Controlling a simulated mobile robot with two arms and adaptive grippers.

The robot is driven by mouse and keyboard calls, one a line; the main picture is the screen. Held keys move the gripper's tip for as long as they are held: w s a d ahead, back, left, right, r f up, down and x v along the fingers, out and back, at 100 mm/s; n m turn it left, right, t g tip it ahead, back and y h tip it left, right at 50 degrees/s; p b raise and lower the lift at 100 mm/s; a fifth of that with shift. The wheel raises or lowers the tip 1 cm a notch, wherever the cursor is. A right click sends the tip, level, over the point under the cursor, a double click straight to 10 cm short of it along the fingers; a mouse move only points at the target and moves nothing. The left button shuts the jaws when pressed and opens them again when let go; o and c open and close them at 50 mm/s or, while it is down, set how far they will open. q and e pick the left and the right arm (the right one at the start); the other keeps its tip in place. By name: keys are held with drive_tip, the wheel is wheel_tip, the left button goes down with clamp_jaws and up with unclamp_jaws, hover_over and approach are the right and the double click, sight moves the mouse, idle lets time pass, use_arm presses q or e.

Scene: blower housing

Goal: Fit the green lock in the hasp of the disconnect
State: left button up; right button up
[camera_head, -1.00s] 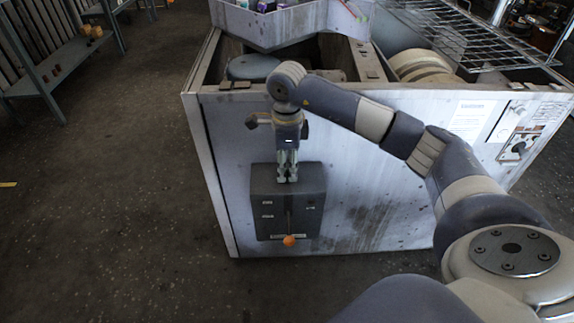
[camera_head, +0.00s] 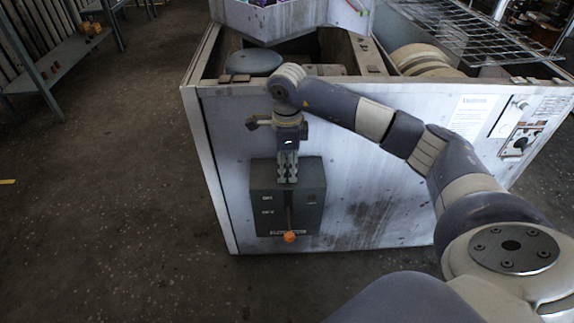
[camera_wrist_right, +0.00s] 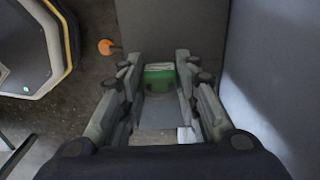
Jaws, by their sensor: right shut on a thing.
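The disconnect (camera_head: 262,222) is a dark grey box on the front of the pale cabinet, with a lever ending in an orange knob (camera_head: 290,237). The knob also shows in the right wrist view (camera_wrist_right: 105,46). My right gripper (camera_head: 288,180) points down in front of the upper part of the box. In the right wrist view my right gripper (camera_wrist_right: 158,82) is shut on the green lock (camera_wrist_right: 158,72), which sits between the fingertips. The lock is hidden in the head view. I cannot make out the hasp. My left gripper is not in view.
The pale cabinet (camera_head: 375,180) stands behind the box, with stained front panel and open top. A wire rack (camera_head: 475,40) lies at upper right. A shelf (camera_head: 60,60) stands at far left. The floor (camera_head: 120,180) left of the cabinet is clear.

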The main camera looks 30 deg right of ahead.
drive_tip(key=shift+f, duration=0.1)
drive_tip(key=o, duration=0.9)
drive_tip(key=shift+o, duration=0.2)
wheel_tip(320, 180, up, 12)
drive_tip(key=shift+r, duration=0.1)
drive_tip(key=shift+a, duration=0.1)
